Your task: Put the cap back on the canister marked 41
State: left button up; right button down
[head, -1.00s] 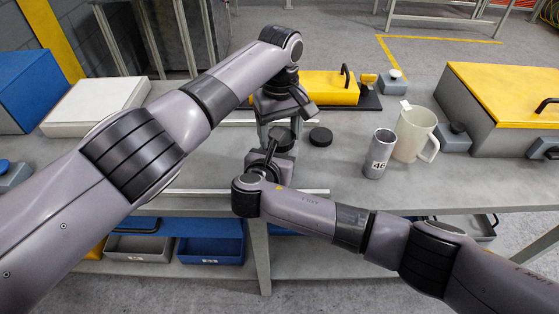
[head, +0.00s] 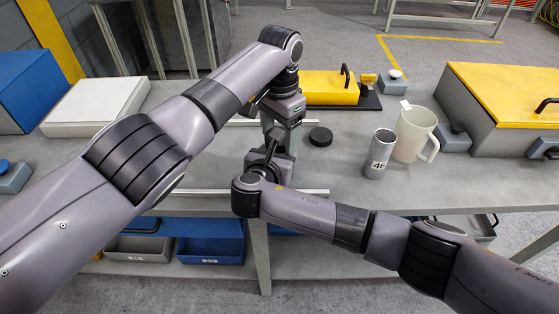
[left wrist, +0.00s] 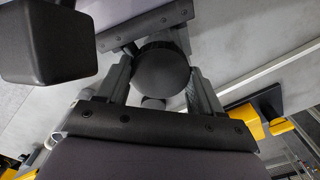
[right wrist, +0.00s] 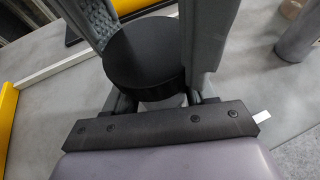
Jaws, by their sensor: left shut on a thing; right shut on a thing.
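My left gripper (head: 274,132) and my right gripper (head: 272,152) meet over the bench, left of the loose black cap, in the head view. In the left wrist view a round black cap (left wrist: 162,70) sits between the left fingers, which are shut on it. In the right wrist view the black cap (right wrist: 145,50) shows between the right fingers, with a pale, shiny body (right wrist: 165,98), apparently the canister, partly visible below it. The right fingers are shut on that body. Its number is hidden, and I cannot tell whether the cap is seated on it.
A loose black cap (head: 320,136) lies on the bench (head: 340,195). To its right stand a grey canister marked 46 (head: 379,154) and a cream mug (head: 414,134). A yellow box (head: 330,88) is behind, and a large yellow-lidded case (head: 510,95) is at right.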

pick_arm(q)
jog(key=shift+d+m, duration=0.15)
jog(key=shift+m, duration=1.05)
pick_arm(e)
jog(key=shift+a, duration=0.1)
pick_arm(q)
jog(key=shift+s, duration=0.1)
jog(key=o, duration=1.2)
jog(key=shift+c, duration=0.2)
jog(key=shift+r, duration=2.3)
jog(key=shift+c, duration=1.4)
jog(key=n, duration=0.2)
jog(key=r+n, duration=0.1)
jog(key=n, duration=0.4)
jog(key=shift+r, duration=0.3)
jog(key=n, duration=0.2)
jog(key=r+n, duration=0.1)
jog(key=n, duration=0.1)
jog(key=shift+n, duration=0.3)
jog(key=n, duration=0.2)
jog(key=r+n, duration=0.1)
jog(key=n, duration=0.1)
jog(key=shift+n, duration=0.4)
